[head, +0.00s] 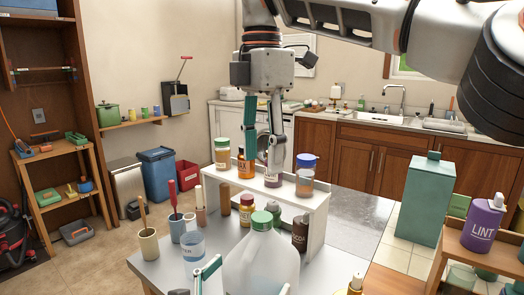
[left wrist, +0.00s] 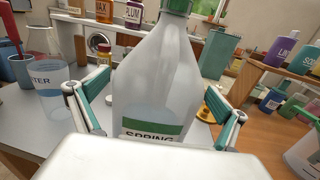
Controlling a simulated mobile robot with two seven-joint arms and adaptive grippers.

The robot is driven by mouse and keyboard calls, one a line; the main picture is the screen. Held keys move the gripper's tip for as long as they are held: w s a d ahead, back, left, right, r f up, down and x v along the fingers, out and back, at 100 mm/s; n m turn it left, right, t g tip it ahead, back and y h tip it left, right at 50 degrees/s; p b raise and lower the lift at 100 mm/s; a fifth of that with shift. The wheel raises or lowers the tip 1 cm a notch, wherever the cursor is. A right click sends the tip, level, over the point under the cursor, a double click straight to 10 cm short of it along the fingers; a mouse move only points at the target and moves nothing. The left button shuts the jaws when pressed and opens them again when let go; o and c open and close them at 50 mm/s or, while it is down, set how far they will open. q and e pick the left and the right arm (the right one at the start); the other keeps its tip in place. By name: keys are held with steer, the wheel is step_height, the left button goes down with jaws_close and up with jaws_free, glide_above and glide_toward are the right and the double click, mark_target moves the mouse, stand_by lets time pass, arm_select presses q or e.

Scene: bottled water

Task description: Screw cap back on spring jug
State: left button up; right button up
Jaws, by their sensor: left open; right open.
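The spring jug (head: 258,265) is a large translucent bottle standing upright on the grey table, and its label reads SPRING in the left wrist view (left wrist: 150,95). A green cap (head: 262,220) sits on its neck, and its lower part shows at the top of the left wrist view (left wrist: 177,6). I cannot tell whether the cap is tight. My left gripper (head: 246,278) is open, with one finger on each side of the jug's body; contact is unclear. My right gripper (head: 263,150) is open and empty, pointing down above the small shelf, higher than the cap and behind it.
A white shelf (head: 318,215) with several jars stands right behind the jug. A water cup (head: 193,246) and several tool holders stand to the left. A side shelf with a purple LINT bottle (head: 482,222) is at the right. Bare metal tabletop (head: 358,225) lies behind right.

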arm_select(q)
steer(key=v, duration=0.7)
steer(key=shift+s, duration=0.1)
